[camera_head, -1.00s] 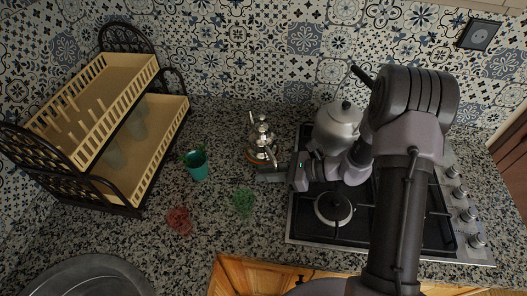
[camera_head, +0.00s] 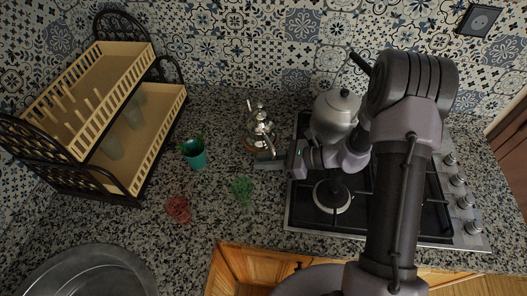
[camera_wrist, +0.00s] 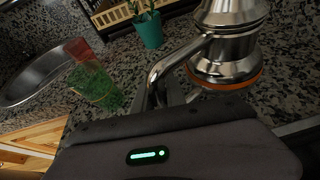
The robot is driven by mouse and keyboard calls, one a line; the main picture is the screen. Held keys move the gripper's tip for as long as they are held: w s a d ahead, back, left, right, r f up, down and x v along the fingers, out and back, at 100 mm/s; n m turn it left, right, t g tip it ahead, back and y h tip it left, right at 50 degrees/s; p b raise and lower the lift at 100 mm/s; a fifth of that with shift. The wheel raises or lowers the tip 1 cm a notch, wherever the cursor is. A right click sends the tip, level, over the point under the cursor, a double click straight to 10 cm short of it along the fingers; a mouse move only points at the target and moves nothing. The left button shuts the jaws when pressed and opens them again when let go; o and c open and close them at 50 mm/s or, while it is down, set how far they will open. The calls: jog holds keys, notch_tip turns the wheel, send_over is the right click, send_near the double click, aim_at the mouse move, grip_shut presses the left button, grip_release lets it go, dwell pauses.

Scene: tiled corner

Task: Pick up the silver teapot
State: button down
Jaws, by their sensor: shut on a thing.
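The silver teapot (camera_head: 260,133) is small and shiny, with an orange ring at its base. It is upright on or just above the speckled counter, left of the stove; I cannot tell whether its base touches. My gripper (camera_head: 270,162) reaches it from the right front. In the wrist view, the teapot (camera_wrist: 228,50) is at the upper right, its top cut off. Its curved metal handle or spout (camera_wrist: 178,60) runs down between the fingers of my gripper (camera_wrist: 168,93), which are shut on it. The fingertips are partly hidden.
A larger grey kettle (camera_head: 334,112) stands on the stove (camera_head: 300,215) behind my arm. A teal pot with a plant (camera_head: 195,160), a green glass (camera_head: 242,190) and a red glass (camera_head: 178,208) are to the left. A dish rack (camera_head: 165,110) and sink (camera_head: 85,275) lie farther left.

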notch_tip(320, 180, up, 10)
jog(key=p, duration=0.3)
dwell(0.4)
jog(key=c, duration=2)
grip_release()
grip_shut()
